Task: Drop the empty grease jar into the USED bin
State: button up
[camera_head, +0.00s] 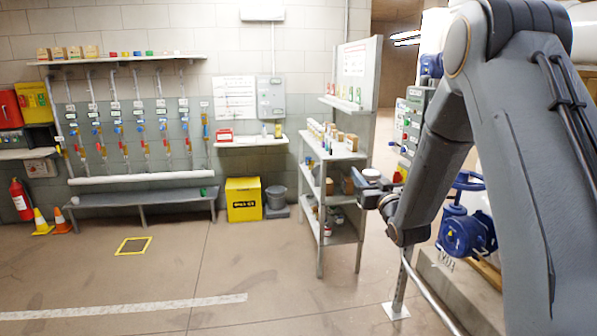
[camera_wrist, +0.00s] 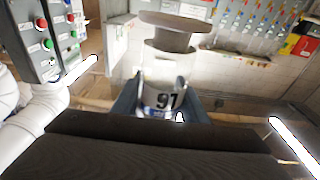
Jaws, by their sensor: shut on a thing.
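My gripper (camera_head: 372,187) is shut on a jar (camera_head: 371,174), held in the air to the right of the grey shelf rack. In the wrist view the jar (camera_wrist: 165,62) stands between the two fingers of my gripper (camera_wrist: 160,108). It has a broad brownish-grey lid, a pale see-through body and a white label with dark digits. I cannot tell whether it is empty. A yellow box (camera_head: 243,190) with a dark label stands on the floor by the back wall, beside a grey bucket (camera_head: 276,203). No word USED is readable on either.
The grey shelf rack (camera_head: 333,152) with jars and boxes stands just left of my gripper. A blue valve (camera_head: 466,228) is at the right.

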jog(key=s+f+m+h, duration=0.2)
jog(key=s+f, duration=0.6)
jog(key=f, duration=0.5)
jog(key=shift+s+a+h, duration=0.4)
jog(key=shift+a+h, duration=0.05)
jog(key=shift+h, duration=0.45)
